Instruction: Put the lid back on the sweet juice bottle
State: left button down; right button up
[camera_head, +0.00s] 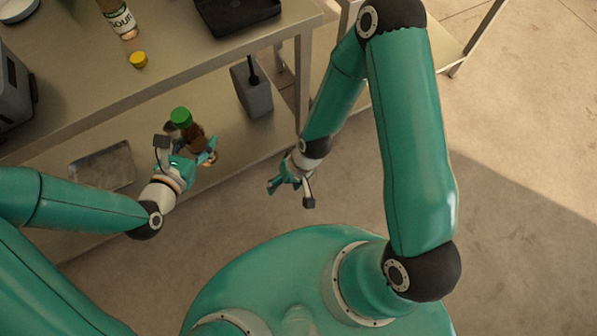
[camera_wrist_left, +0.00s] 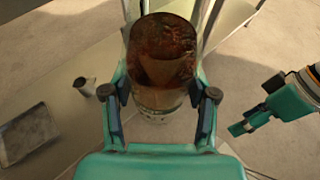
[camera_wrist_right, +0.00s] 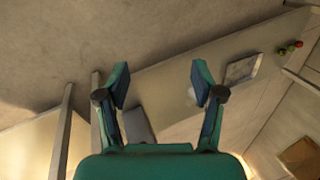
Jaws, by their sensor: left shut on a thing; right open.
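A brown bottle (camera_head: 197,138) with a green lid (camera_head: 181,117) at its top is in my left gripper (camera_head: 184,158), which is shut on it in front of the table edge. On the table, a yellow lid (camera_head: 138,60) lies beside a bottle labelled "SOUR" (camera_head: 121,22), whose top is cut off by the frame. My right gripper (camera_head: 290,190) is open and empty, to the right of the held bottle; it also shows in the left wrist view (camera_wrist_left: 246,125).
A black tray (camera_head: 235,14) and a grey machine (camera_head: 14,92) stand on the steel table (camera_head: 185,65). A grey bin (camera_head: 252,92) and a metal tray (camera_head: 103,165) are on the lower shelf. A small metal cup (camera_wrist_left: 84,87) shows in the left wrist view.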

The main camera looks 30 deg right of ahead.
jog(key=s, duration=0.1)
jog(key=s+d, duration=0.1)
jog(key=s, duration=0.3)
jog(key=shift+d+f, duration=0.3)
pick_arm(q)
jog(key=shift+w+r, duration=0.1)
jog(key=shift+r, duration=0.05)
jog(key=w+a+n+t+y, duration=0.1)
jog(key=w+a+n+y, duration=0.3)
jog(key=a, duration=0.3)
jog(key=w+a+r+n+t+y, duration=0.1)
jog(key=w+a+n+y, duration=0.3)
jog(key=a, duration=0.4)
jog(key=shift+w+a+r+t+y, duration=0.2)
jog(key=shift+w+r+t+y, duration=0.1)
jog(key=shift+w+t, duration=0.3)
jog(key=shift+s, duration=0.1)
pick_arm(e)
jog(key=shift+c, duration=0.3)
